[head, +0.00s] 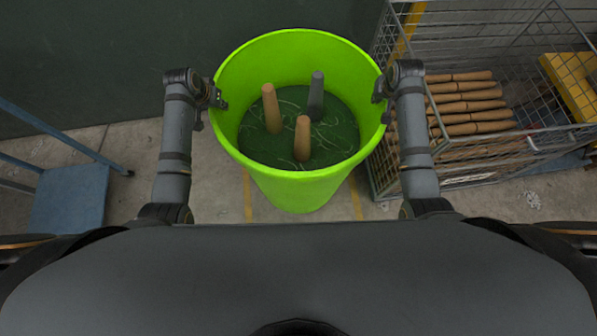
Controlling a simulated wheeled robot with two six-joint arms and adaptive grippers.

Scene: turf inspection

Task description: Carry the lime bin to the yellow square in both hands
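The lime bin (298,188) is upright in front of me in the head view, with three peg-like handles and dark green contents inside. My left gripper (217,97) is at the left side of its rim and appears closed over it. My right gripper (380,97) is at the right side of the rim and also appears closed over it. Yellow floor lines (248,197) show on both sides of the bin's lower part, perhaps two sides of the yellow square; the bin hides the rest. I cannot tell whether the bin's base touches the floor.
A wire cage (470,180) holding several wooden rolls (466,104) stands close to the bin's right. A yellow item (572,85) is at the far right. A blue cart (70,198) stands at the left. A dark green wall (110,60) is behind.

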